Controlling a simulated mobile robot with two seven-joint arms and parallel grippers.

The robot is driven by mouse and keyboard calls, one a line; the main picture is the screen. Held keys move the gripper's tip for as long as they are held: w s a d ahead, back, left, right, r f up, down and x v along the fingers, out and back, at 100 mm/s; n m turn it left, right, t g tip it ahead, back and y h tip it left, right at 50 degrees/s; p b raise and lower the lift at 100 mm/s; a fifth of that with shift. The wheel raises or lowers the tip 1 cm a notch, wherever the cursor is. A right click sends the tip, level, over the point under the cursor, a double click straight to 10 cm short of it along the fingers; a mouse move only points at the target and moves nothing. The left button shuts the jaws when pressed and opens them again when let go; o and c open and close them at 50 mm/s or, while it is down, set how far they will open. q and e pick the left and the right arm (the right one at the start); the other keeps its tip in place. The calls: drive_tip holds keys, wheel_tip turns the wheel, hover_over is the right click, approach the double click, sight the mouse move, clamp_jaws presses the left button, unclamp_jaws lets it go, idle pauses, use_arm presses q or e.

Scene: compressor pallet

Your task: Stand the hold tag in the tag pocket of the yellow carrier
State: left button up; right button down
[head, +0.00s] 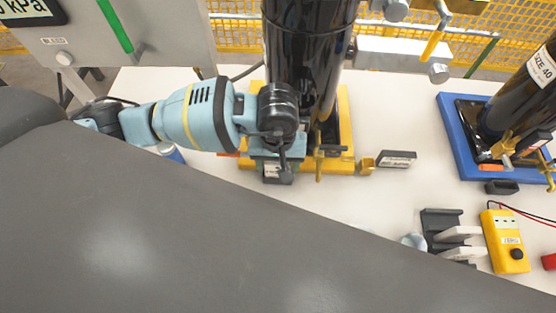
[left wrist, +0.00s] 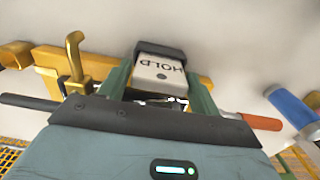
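The yellow carrier (head: 346,115) holds a black cylinder upright at the middle of the head view. Its yellow edge and hook (left wrist: 75,60) show at the left of the left wrist view. My left gripper (head: 278,163) is at the carrier's front edge. In the left wrist view its two green fingers (left wrist: 160,88) stand against both sides of the white hold tag (left wrist: 162,68), marked HOLD. A dark piece caps the tag's far end; I cannot tell whether it is the tag's rim or the pocket. The tag pocket is not clearly seen. My right gripper is out of view.
A dark labelled block (head: 397,159) lies right of the carrier. A blue carrier (head: 452,128) with another cylinder stands at the right. A dark rack (head: 440,222) and a yellow meter (head: 505,241) are at the lower right. An orange-handled tool (left wrist: 262,122) lies near my left gripper.

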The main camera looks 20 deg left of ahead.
use_arm(q)
drive_tip(key=o, duration=0.3)
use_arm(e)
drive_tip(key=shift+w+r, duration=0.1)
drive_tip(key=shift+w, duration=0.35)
use_arm(q)
drive_tip(key=shift+a, duration=0.1)
drive_tip(key=c, duration=0.3)
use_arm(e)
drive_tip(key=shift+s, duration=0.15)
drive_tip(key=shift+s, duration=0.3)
